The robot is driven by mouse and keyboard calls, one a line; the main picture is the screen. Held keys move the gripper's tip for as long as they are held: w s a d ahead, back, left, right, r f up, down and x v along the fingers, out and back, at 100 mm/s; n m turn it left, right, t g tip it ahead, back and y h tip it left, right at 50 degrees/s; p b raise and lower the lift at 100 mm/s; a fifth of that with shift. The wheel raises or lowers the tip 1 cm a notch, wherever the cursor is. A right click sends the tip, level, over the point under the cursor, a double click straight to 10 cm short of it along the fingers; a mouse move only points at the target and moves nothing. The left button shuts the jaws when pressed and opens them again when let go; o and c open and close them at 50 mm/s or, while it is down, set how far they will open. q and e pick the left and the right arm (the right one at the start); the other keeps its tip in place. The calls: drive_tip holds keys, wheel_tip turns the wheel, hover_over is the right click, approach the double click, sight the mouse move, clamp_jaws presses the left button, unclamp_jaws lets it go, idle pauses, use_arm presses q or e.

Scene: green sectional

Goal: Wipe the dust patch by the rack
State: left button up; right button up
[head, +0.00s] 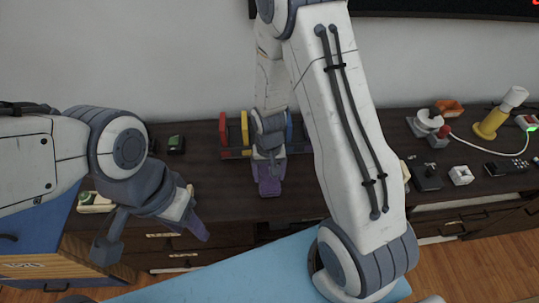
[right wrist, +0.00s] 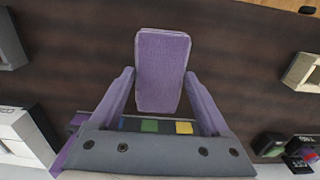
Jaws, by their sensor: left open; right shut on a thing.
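My right gripper (head: 268,183) is in front of the rack (head: 236,153), low over the dark wooden cabinet top (head: 325,197). The rack holds upright red, yellow and blue pieces, and my right arm hides part of it. In the right wrist view, the gripper (right wrist: 160,78) is shut on a purple pad (right wrist: 163,60) with a fabric-like face. I cannot tell whether the pad touches the wood. I cannot make out a dust patch in either view. My left gripper (head: 155,232) is open and empty, in front of the cabinet at the left.
A small dark green item (head: 176,144) lies left of the rack. A blue surface (head: 225,275) is in the foreground. Bare wood lies between the rack and the front edge.

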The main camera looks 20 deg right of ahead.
drive_tip(key=shift+r+p, duration=1.45)
drive_tip(key=shift+r, duration=0.6)
